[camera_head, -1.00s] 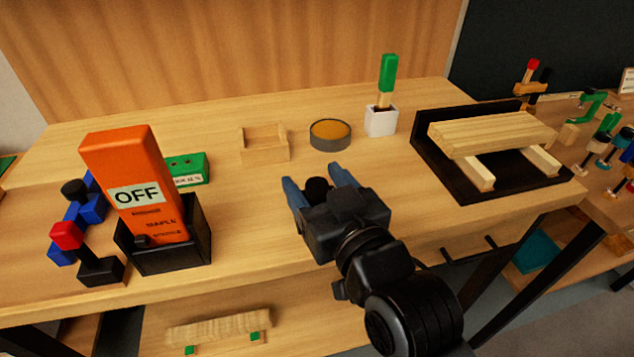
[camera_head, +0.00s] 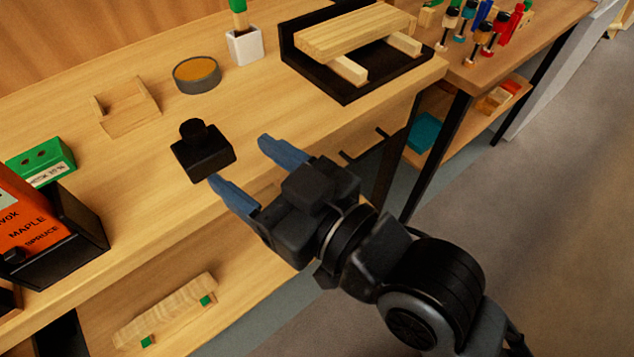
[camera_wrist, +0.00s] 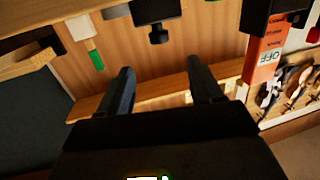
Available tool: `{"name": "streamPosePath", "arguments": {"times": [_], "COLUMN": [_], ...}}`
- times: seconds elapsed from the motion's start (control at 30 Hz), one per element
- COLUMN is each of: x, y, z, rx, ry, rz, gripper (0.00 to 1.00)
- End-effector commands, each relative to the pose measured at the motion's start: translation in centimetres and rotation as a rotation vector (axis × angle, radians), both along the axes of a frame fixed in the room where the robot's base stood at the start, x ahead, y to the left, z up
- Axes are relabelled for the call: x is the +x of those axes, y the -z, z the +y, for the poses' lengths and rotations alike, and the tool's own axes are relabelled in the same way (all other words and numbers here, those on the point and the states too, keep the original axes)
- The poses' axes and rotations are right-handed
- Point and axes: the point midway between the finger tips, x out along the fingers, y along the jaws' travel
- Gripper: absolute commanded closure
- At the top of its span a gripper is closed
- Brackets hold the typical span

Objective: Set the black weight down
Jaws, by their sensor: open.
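The black weight (camera_head: 203,156) stands upright on the wooden bench top, near its front edge, with its round knob on top. My gripper (camera_head: 250,162) is open and empty, to the right of the weight and apart from it, near the bench's front edge. In the wrist view the weight (camera_wrist: 157,15) shows at the top, beyond the two fingers of my gripper (camera_wrist: 160,85), with clear space between them.
A wooden tray (camera_head: 128,106), a round tin (camera_head: 197,75) and a white cup (camera_head: 244,46) stand behind the weight. The green box (camera_head: 41,160) and the black holder (camera_head: 75,232) are to the left. A black cradle (camera_head: 345,92) with wood blocks is at the right.

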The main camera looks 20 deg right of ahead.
Motion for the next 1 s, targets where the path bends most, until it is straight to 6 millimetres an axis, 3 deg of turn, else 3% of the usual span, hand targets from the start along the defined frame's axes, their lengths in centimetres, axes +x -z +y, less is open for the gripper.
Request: {"name": "streamPosePath", "arguments": {"times": [0.2, 0.37, 0.5, 0.7, 1.0], "x": [-0.2, -2.0, -5.6, -11.9, -21.9], "y": [0.3, 2.6, 5.7, 8.5, 9.5], "z": [-0.3, -2.8, -6.7, -11.6, -16.3], "rx": [-0.001, -0.001, -0.004, -0.014, -0.041], "ry": [0.006, 0.066, 0.159, 0.286, 0.427], "rz": [0.005, 0.037, 0.08, 0.13, 0.193], "gripper": [0.35, 0.35, 0.35, 0.35, 0.35]}}
